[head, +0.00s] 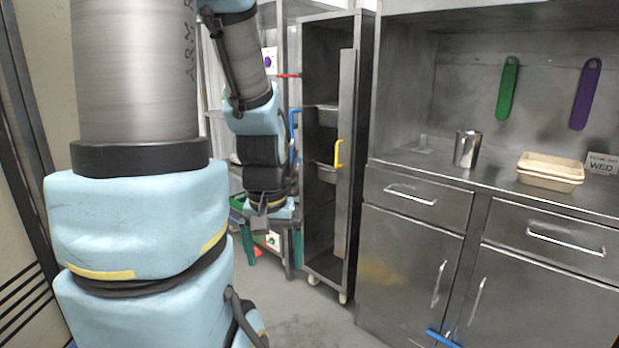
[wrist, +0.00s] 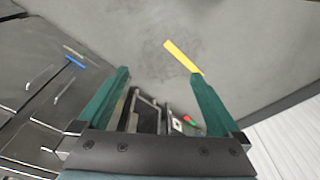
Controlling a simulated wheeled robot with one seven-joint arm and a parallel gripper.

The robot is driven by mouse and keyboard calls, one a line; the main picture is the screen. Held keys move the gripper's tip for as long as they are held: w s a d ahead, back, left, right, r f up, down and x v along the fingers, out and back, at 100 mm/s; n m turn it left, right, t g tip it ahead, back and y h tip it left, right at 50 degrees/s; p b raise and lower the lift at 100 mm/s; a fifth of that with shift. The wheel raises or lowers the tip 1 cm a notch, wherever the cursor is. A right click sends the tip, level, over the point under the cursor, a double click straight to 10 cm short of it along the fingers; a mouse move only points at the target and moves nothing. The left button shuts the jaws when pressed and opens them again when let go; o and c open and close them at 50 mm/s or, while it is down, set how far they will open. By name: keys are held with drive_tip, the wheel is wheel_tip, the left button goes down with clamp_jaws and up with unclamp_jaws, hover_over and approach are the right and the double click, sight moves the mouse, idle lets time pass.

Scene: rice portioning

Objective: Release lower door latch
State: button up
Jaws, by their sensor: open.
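My gripper (head: 274,264) hangs low in the head view, left of the tall metal rack, with its two green fingers apart. In the wrist view my gripper (wrist: 160,75) is open, with nothing held between the fingers. A blue bar-shaped latch (head: 442,339) sits low on the steel cabinet's lower doors, at the bottom edge of the head view. A blue bar, which looks like the same latch, shows at the upper left of the wrist view (wrist: 75,62), well apart from the fingers. Which latch the task names is not clear from the pictures.
The tall rack (head: 312,130) on casters has a narrow upright panel with a yellow handle (head: 339,153). A blue handle (head: 293,135) is left of it. A metal cup (head: 467,149) and tan trays (head: 550,171) stand on the counter. Grey floor (head: 300,310) is clear before the rack.

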wheel_tip(320, 180, up, 5)
drive_tip(key=p, duration=0.3)
